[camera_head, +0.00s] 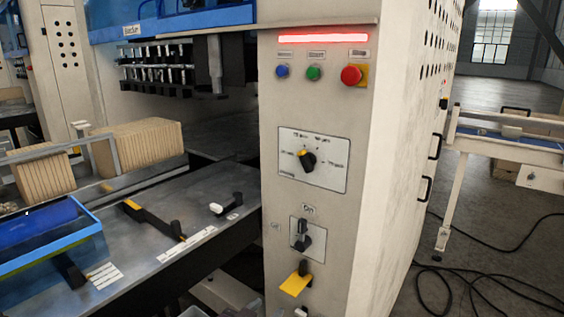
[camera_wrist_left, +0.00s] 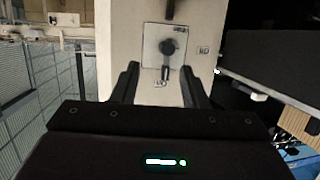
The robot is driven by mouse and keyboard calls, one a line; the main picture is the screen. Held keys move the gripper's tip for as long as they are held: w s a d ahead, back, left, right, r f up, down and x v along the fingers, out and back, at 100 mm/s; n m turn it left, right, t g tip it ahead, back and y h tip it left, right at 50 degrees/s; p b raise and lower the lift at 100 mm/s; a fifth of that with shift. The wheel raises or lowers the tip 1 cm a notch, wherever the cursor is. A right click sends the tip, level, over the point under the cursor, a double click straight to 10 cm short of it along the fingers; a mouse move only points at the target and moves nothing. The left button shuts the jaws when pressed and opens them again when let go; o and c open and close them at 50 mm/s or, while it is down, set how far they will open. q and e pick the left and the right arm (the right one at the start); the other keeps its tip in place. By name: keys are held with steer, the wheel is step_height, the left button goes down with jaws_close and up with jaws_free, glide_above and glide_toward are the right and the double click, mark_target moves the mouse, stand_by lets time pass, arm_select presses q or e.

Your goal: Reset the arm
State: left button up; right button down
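My left gripper (camera_wrist_left: 160,70) is open in the left wrist view, its two dark fingers apart with nothing between them. Beyond the fingertips is a pale panel with a square plate and a black rotary handle (camera_wrist_left: 168,52), apparently not touched. I cannot make out my left gripper in the head view. My right gripper is in neither view. In the head view, the machine's front panel carries a rotary selector (camera_head: 306,160) with a yellow mark and a smaller black switch (camera_head: 302,238) below it.
A red light bar (camera_head: 322,38) glows above blue, green and red buttons. Left of the panel, a grey table (camera_head: 150,225) holds a black lever (camera_head: 155,220) and a blue-edged tray (camera_head: 85,245). Stacked kraft packs (camera_head: 138,143) stand behind. Cables (camera_head: 480,275) lie on the floor at right.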

arm_select(q)
steer(key=s+a+f+n+g+y, duration=0.25)
steer(key=s+a+f+g, duration=0.25)
steer(key=s+a, duration=0.5)
steer(key=s+a+f+n+g+y, duration=0.1)
steer(key=s+a+f+g+y, duration=0.4)
steer(key=s, duration=0.9)
step_height(320, 180, down, 31)
steer(key=s+g, duration=0.1)
steer(key=s, duration=0.2)
steer(key=s+a+f, duration=0.2)
steer(key=s+f, duration=0.6)
steer(key=s, duration=0.1)
steer(key=s+a+f+g, duration=0.1)
steer(key=s+a+f, duration=0.1)
steer(key=s+f, duration=0.6)
steer(key=shift+s+h, duration=0.35)
steer(key=shift+s, duration=0.3)
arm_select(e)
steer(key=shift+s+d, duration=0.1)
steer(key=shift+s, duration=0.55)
arm_select(q)
steer(key=shift+a+m, duration=0.1)
steer(key=shift+m, duration=0.15)
steer(key=shift+c, duration=0.3)
